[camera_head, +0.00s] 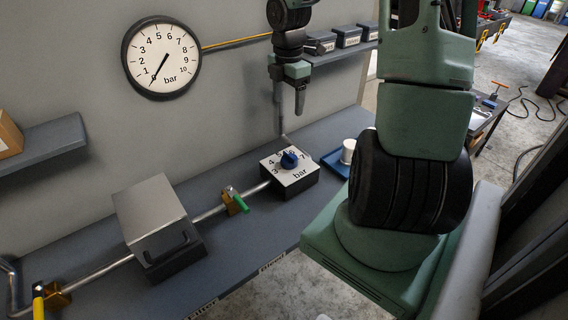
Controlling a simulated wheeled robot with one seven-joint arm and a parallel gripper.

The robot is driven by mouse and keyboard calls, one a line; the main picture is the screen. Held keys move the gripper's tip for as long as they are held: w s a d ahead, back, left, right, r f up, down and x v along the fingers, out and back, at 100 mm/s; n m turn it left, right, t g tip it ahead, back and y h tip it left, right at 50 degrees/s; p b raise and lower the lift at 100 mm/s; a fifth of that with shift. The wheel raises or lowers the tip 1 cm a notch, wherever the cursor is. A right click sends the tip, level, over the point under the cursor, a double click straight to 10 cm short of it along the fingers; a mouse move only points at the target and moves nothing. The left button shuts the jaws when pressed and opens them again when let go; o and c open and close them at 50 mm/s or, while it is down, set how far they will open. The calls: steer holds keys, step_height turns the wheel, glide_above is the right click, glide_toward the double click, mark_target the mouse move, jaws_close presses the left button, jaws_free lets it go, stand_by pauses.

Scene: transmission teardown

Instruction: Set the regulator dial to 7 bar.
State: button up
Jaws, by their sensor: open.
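The regulator (290,180) is a dark box with a white top plate marked "bar", on the grey bench. The dial's pointer is too small to read. The round white pressure gauge (161,57) hangs on the wall, scaled up to 10 bar. Its black needle slants from lower left, by the low end of the scale, to upper right. My gripper (290,108) is open and empty, pointing down above the dial and apart from it.
A metal box with a handle (155,220) stands on the pipe line left of the regulator. A green-handled valve (236,200) sits between them; a yellow-handled valve (45,298) is at far left. A white cup (348,151) stands right of the regulator. Wall shelves (55,145) flank the gauge.

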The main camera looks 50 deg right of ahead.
glide_toward(290, 154)
step_height(290, 154, down, 8)
steer(key=shift+a+f, duration=0.1)
stand_by(0.4)
steer(key=c, duration=1)
